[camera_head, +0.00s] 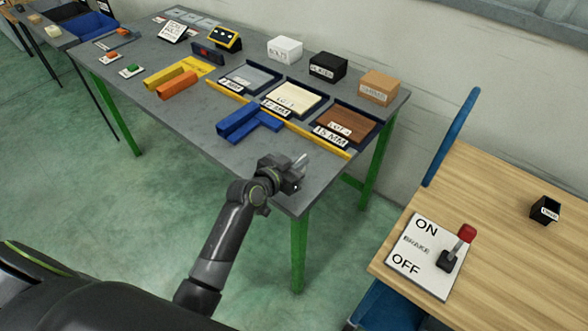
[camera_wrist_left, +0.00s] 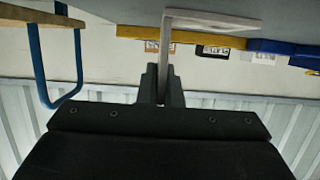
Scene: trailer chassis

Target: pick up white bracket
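The white bracket (camera_wrist_left: 212,20) shows pale and angled at the top of the left wrist view, with one flange sideways and one leg running down between the fingers. My left gripper (camera_wrist_left: 164,86) has its fingers close on both sides of that leg and looks shut on it. In the head view my left gripper (camera_head: 296,166) is over the near right corner of the grey table (camera_head: 215,140), with a small pale part of the bracket at its tip. I cannot tell whether the bracket touches the table. My right gripper is not in view.
Blue bars (camera_head: 247,122) and an orange bar (camera_head: 177,85) lie on the table, left of labelled trays (camera_head: 349,121). Boxes (camera_head: 328,66) stand behind. A wooden table with a brake lever panel (camera_head: 432,257) is at right.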

